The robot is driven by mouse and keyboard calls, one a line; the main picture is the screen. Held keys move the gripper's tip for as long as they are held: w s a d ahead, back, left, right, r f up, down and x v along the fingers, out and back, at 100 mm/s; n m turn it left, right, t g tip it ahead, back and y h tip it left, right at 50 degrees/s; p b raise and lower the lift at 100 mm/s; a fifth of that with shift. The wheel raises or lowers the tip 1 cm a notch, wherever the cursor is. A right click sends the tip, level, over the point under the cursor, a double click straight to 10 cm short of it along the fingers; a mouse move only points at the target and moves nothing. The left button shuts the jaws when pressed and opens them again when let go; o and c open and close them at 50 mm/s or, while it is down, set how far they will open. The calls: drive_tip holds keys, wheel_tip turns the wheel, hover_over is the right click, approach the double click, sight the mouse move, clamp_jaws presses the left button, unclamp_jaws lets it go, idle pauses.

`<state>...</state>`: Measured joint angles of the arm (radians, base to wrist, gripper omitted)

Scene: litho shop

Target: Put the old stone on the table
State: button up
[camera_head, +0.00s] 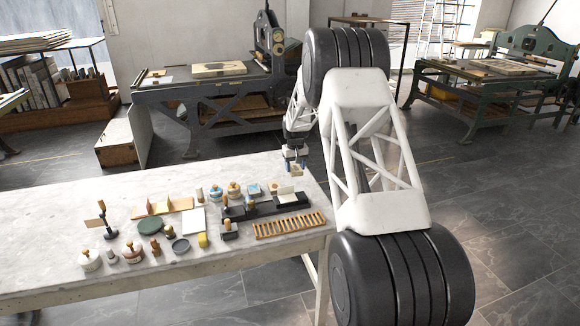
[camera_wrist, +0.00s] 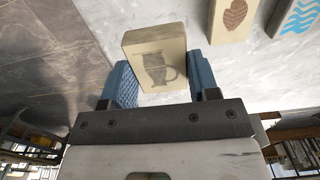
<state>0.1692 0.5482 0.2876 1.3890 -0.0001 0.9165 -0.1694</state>
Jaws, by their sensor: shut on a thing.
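My gripper (camera_head: 294,164) is shut on a small cream block, the old stone (camera_wrist: 155,62), with a dark printed jug-like figure on its face. The blue finger pads press on its two sides in the wrist view. In the head view the old stone (camera_head: 296,171) shows small below the jaws, close to the far right edge of the table (camera_head: 60,205). Whether it touches the tabletop I cannot tell.
In the wrist view a stone with a brown leaf (camera_wrist: 236,14) and one with blue waves (camera_wrist: 298,16) lie nearby. A dark bed (camera_head: 262,208) and a slatted wooden rack (camera_head: 289,225) lie nearer. Stamps and pots crowd the middle; the table's left part is clear.

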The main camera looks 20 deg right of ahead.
drive_tip(key=shift+f, duration=0.2)
idle(0.3)
drive_tip(key=shift+f, duration=3.1)
drive_tip(key=shift+f, duration=0.2)
idle(0.5)
drive_tip(key=o, duration=1)
drive_tip(key=shift+c, duration=0.2)
drive_tip(key=shift+c, duration=1.4)
drive_tip(key=shift+r, duration=0.1)
drive_tip(key=shift+r, duration=2.9)
